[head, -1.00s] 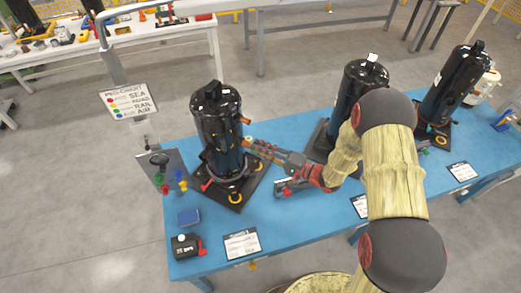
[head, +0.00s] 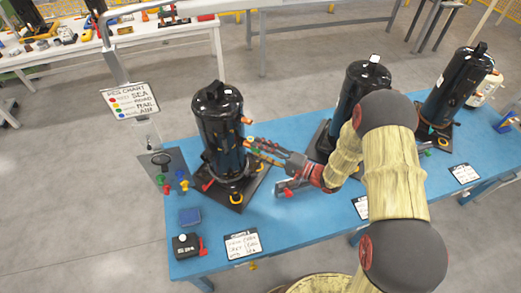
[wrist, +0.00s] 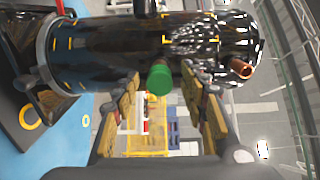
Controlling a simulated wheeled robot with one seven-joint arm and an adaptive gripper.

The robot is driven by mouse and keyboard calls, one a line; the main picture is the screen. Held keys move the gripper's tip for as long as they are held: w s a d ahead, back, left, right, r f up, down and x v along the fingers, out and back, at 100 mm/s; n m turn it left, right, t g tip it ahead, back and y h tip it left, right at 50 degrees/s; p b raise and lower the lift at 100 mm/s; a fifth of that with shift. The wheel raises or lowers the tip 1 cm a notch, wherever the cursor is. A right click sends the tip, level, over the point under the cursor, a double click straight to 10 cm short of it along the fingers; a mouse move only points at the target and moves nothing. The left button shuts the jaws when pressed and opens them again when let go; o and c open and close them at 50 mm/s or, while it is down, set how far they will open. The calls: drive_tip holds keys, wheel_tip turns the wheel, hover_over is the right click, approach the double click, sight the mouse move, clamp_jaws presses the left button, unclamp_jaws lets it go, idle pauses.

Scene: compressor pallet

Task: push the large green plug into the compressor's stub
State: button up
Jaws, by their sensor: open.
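The black compressor (head: 219,125) stands upright on its dark base at the left of the blue table. It lies sideways across the wrist view (wrist: 110,50). The large green plug (wrist: 159,79) is at the side of the compressor, end-on to the wrist camera. The stub behind it is hidden, so how deep the plug sits cannot be told. My gripper (head: 256,147) is beside the compressor with its fingers spread. In the wrist view my gripper (wrist: 162,88) has a finger on each side of the plug, with gaps visible between.
A copper stub (wrist: 240,68) sticks out near the compressor's top. Two more black compressors, one in the middle (head: 355,95) and one at right (head: 455,90), stand on the table. A grey plate (head: 165,172) with small coloured plugs lies at left, near a peg chart sign (head: 132,100).

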drive_tip(key=shift+d, duration=0.1)
drive_tip(key=v, duration=1.2)
